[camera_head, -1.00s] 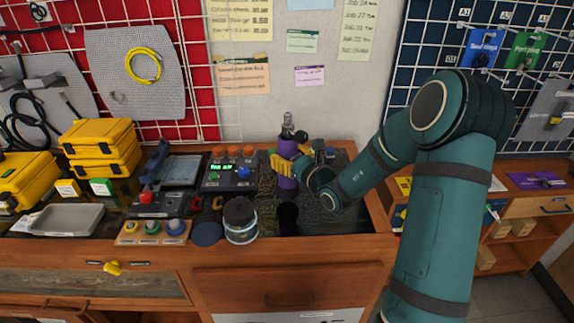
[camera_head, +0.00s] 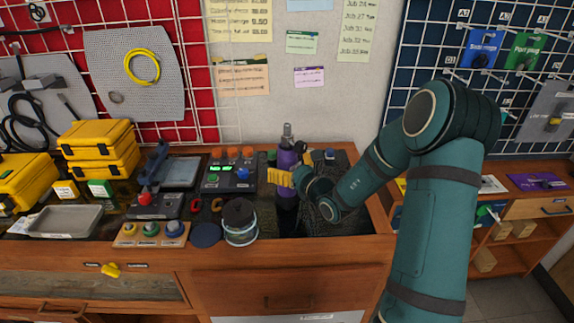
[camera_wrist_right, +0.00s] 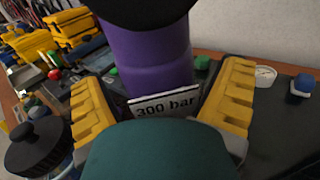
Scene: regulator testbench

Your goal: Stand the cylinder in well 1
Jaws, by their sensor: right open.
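The purple cylinder (camera_head: 287,158) stands upright at the back of the bench, with a dark neck and a grey valve on top. It also shows in the right wrist view (camera_wrist_right: 150,58), where a white "300 bar" tag is in front of it. Its foot is at a dark opening in the bench, partly hidden by my gripper; I cannot tell which well this is or how deep it sits. My right gripper (camera_head: 281,178) is open, its yellow fingers (camera_wrist_right: 165,103) apart on either side of the cylinder's lower part. My left gripper is out of view.
A black-lidded jar (camera_head: 240,222) stands left of the cylinder, with a round dark pad (camera_head: 206,234) beside it. A control box (camera_head: 230,176) with orange knobs is to the left. Yellow cases (camera_head: 98,148) and a grey tray (camera_head: 65,221) are farther left.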

